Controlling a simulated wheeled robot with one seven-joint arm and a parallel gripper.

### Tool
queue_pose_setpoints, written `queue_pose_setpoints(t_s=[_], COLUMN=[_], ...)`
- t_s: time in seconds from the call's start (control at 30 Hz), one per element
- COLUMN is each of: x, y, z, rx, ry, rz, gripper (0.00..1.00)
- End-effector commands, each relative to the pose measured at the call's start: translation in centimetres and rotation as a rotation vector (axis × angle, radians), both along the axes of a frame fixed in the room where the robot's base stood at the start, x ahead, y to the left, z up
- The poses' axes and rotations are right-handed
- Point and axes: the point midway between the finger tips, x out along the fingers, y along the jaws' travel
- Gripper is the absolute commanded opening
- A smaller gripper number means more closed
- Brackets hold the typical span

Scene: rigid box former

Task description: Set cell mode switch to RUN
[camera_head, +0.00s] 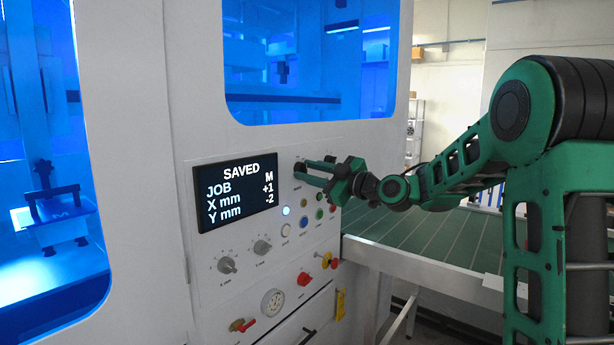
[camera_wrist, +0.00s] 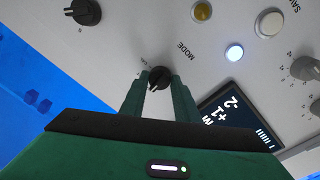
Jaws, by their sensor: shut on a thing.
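The mode switch is a black rotary knob (camera_wrist: 158,74) on the white panel, with the word MODE printed beside it. My gripper (camera_wrist: 159,80) is shut on this knob, with one green finger on each side of it. A small pale mark shows on the knob, but I cannot read which position it marks. In the head view my gripper (camera_head: 302,171) reaches the upper right of the panel and mostly hides the knob. The display (camera_head: 237,191) reads SAVED, JOB M, X mm +1, Y mm -2.
A lit white button (camera_head: 286,210) and several coloured buttons sit below my gripper. Two more knobs (camera_head: 262,246) are lower left. A red-and-yellow emergency stop (camera_head: 327,260) is lower right. A green conveyor (camera_head: 425,235) runs right of the panel, under my arm.

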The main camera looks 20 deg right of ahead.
Motion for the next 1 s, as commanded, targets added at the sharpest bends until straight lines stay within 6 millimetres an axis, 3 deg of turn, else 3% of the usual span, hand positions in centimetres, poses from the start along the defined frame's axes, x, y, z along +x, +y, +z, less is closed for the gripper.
queue_pose_setpoints(t_s=[0.17,0.2,0.27,0.3,0.67,1.0], x=[0.0,0.0,0.0,0.0,-0.4,-5.1], y=[0.0,0.0,0.0,0.0,-0.3,-3.5], z=[-0.1,-0.1,-0.1,-0.1,-0.1,-0.4], rx=[-0.001,0.0,0.0,0.001,0.0,0.001], ry=[0.003,0.003,0.003,0.003,0.002,0.003], rz=[0.002,0.002,0.002,0.001,-0.001,-0.004], gripper=[0.06,0.31,0.45,0.47,0.47,0.47])
